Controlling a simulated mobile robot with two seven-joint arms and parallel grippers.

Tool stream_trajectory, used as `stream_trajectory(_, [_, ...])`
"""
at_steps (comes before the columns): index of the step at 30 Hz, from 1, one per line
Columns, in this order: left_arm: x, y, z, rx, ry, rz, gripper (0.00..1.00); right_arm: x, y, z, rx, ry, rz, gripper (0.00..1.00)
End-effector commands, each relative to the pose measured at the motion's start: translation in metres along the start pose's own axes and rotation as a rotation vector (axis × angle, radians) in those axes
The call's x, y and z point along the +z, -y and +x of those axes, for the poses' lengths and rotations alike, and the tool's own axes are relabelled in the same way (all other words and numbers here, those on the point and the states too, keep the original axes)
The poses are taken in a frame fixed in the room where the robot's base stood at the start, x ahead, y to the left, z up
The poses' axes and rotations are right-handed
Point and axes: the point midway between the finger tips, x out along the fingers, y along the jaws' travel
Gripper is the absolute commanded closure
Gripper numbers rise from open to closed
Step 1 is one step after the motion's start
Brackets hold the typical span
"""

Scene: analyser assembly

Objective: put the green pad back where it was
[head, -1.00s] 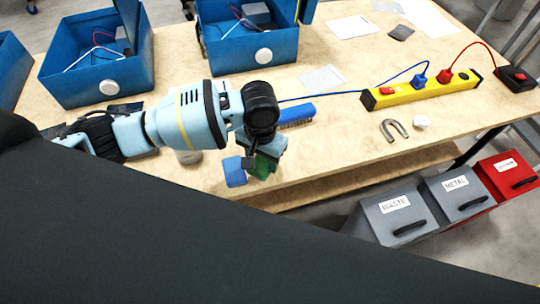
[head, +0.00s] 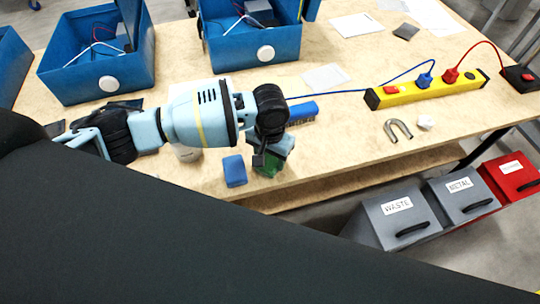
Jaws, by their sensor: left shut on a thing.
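The green pad (head: 266,170) shows in part below my left gripper (head: 268,163), near the table's front edge. My left gripper is shut on the green pad; the wrist hides much of the fingers and part of the pad. I cannot tell whether the pad touches the table. A blue block (head: 235,171) lies on the table just left of the pad, apart from it. My right gripper is not in view.
A blue brush (head: 303,112) lies behind the wrist. Blue boxes (head: 97,75) stand at the back left. A yellow power strip (head: 425,90), a horseshoe magnet (head: 398,130) and a white lump (head: 426,123) are to the right. Bins (head: 395,219) stand below the front edge.

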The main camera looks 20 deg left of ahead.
Motion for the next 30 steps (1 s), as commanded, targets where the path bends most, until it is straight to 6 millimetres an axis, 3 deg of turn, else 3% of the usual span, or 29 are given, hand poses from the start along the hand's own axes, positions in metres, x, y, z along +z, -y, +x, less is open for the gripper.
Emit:
stream_trajectory(3, [0.000,0.000,0.001,0.000,0.000,0.000,0.66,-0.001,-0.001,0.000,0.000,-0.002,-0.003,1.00])
stream_trajectory(4, [0.000,0.000,0.001,0.000,0.000,0.000,0.47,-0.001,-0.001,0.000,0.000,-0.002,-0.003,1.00])
stream_trajectory(9, [0.000,0.000,0.001,0.000,0.000,0.000,0.26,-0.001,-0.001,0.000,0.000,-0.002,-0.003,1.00])
stream_trajectory(20, [0.000,0.000,-0.004,0.001,-0.001,0.000,0.26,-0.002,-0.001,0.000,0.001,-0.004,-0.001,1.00])
stream_trajectory(30, [-0.001,0.000,-0.065,0.001,-0.006,0.000,0.26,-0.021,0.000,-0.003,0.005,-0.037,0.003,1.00])
